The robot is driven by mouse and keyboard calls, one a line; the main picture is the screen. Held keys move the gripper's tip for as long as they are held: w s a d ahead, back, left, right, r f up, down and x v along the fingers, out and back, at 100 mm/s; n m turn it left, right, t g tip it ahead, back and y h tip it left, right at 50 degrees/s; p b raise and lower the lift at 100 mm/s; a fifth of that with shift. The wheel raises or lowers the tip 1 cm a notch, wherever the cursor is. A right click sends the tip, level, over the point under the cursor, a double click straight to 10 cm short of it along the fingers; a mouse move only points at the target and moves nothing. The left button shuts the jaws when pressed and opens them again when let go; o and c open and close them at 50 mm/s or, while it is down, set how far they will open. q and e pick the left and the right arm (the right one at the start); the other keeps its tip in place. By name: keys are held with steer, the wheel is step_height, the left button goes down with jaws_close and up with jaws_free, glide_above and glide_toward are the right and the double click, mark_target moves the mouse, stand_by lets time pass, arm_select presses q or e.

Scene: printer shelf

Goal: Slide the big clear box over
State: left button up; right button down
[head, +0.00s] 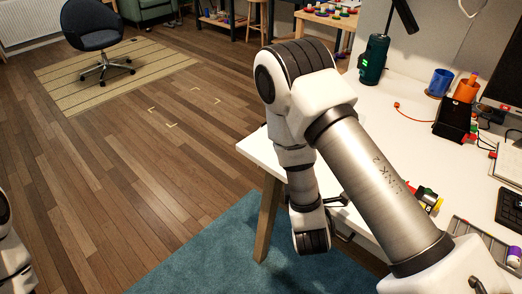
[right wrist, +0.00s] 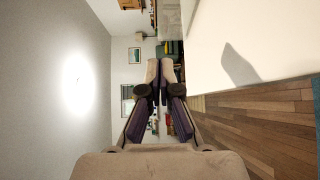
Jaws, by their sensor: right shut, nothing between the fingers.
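No big clear box can be made out in either view. My right gripper (right wrist: 160,76) is shut and empty in the right wrist view, its two fingers close together. It is off the edge of the white desk (right wrist: 268,35), which fills the upper right of that view. In the head view my right arm reaches across the desk's near corner, and the gripper is mostly hidden behind the arm. Only a bit of my left arm shows at the lower left edge; its gripper is out of view.
The desk (head: 405,105) carries a dark green cylinder (head: 373,60), a blue cup (head: 439,82), an orange holder (head: 465,89), a black keyboard (head: 510,208) and a grey tray (head: 462,229). An office chair (head: 92,28) stands on a striped rug (head: 150,72). The wooden floor at left is clear.

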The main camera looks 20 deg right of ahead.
steer(key=shift+w+a+f+b, duration=0.1)
steer(key=shift+w+f+b, duration=0.15)
steer(key=shift+f, duration=0.25)
steer(key=shift+w+a+f+b, duration=0.15)
steer(key=shift+f+b, duration=0.1)
steer(key=shift+f, duration=0.2)
steer(key=shift+s+d+r, duration=0.15)
steer(key=shift+d+r, duration=0.1)
steer(key=shift+r, duration=0.05)
steer(key=shift+w+d+r+p, duration=0.3)
steer(key=shift+w+d+r, duration=0.1)
steer(key=x, duration=0.9)
steer(key=d, duration=0.1)
steer(key=w+d, duration=0.1)
steer(key=d, duration=0.1)
steer(key=shift+d+p, duration=0.25)
steer(key=shift+p, duration=0.05)
arm_select(q)
steer(key=shift+s+d+f, duration=0.1)
steer(key=shift+s+f, duration=0.1)
steer(key=shift+f, duration=0.75)
